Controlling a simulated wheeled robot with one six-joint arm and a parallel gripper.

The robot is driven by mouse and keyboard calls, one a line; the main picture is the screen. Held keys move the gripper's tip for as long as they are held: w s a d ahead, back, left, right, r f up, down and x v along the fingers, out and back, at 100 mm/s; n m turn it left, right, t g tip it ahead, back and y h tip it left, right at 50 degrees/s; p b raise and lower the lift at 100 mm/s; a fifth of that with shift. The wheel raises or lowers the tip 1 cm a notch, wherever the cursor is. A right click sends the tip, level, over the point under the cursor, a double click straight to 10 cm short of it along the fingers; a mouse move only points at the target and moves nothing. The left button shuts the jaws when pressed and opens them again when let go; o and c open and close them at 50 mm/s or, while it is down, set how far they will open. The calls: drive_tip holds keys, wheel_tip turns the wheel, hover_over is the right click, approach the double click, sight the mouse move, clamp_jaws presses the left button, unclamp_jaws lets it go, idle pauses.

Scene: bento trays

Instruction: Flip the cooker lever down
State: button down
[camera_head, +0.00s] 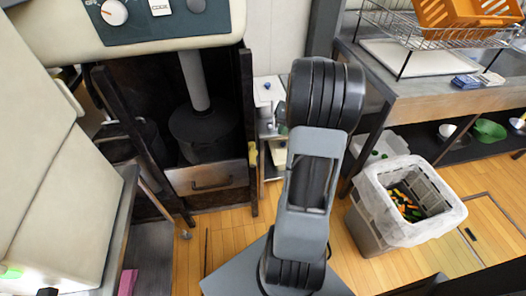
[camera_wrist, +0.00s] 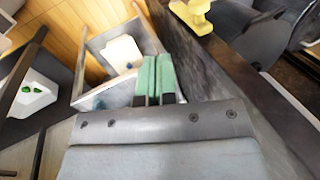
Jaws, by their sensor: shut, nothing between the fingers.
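The cooker (camera_head: 165,22) stands at the back left, with a dial and a switch on its blue panel and a dark open bay under it. A small yellow part (camera_head: 252,154), which looks like the lever, sits on the right post of the bay. It also shows at the top of the wrist view (camera_wrist: 193,14), beyond and to the right of my fingertips and apart from them. My gripper (camera_wrist: 153,75) has green fingers, shut together and empty. In the head view the fingers are hidden behind my arm.
A grey shelf unit (camera_head: 270,125) stands just right of the cooker bay. A lined bin (camera_head: 375,213) with scraps stands on the floor at right, below a counter with a dish rack (camera_head: 440,34). A large pale appliance (camera_head: 40,120) fills the left. Some wooden floor is free.

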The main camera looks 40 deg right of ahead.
drive_tip(key=w+a+f, duration=0.2)
drive_tip(key=a+f, duration=0.1)
drive_tip(key=f, duration=0.2)
drive_tip(key=w+a+f+b, duration=0.1)
drive_tip(key=w+a+f, duration=0.1)
drive_tip(key=f, duration=0.3)
drive_tip(key=shift+a+b, duration=0.3)
drive_tip(key=shift+a, duration=0.15)
idle(0.4)
